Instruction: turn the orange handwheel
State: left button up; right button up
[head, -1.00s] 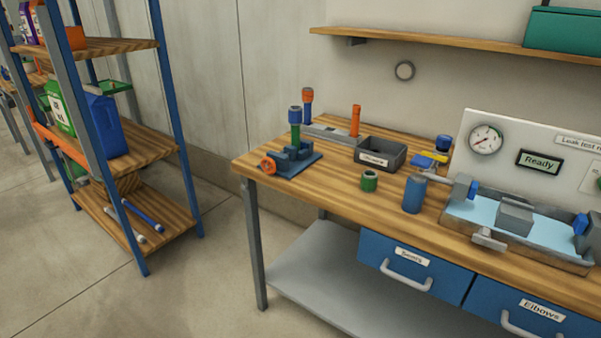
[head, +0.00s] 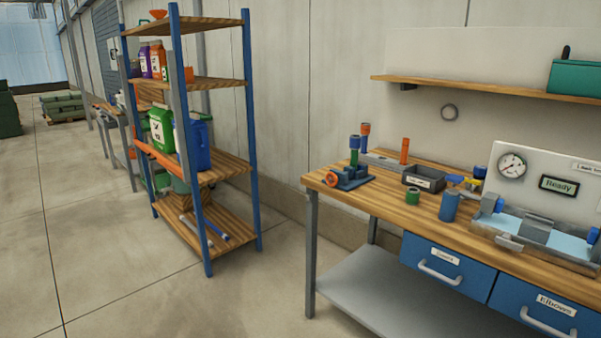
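A small orange handwheel (head: 331,180) sits at the left end of the wooden workbench (head: 395,210). It is on the front left of a blue clamp-like fixture (head: 350,179). A green upright piece with a blue top (head: 354,150) stands at the fixture. Neither of my grippers shows in the head view, so their state cannot be seen.
A grey bin (head: 424,178), a green ring (head: 412,196), a blue cylinder (head: 449,206) and a water tank (head: 556,247) stand on the bench. A blue-framed shelf rack (head: 212,87) stands left of it. Open concrete floor (head: 95,240) lies at the left.

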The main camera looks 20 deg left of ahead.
aim_at(331, 178)
jog(key=u, duration=0.65)
jog(key=i, duration=0.75)
jog(key=u, duration=0.4)
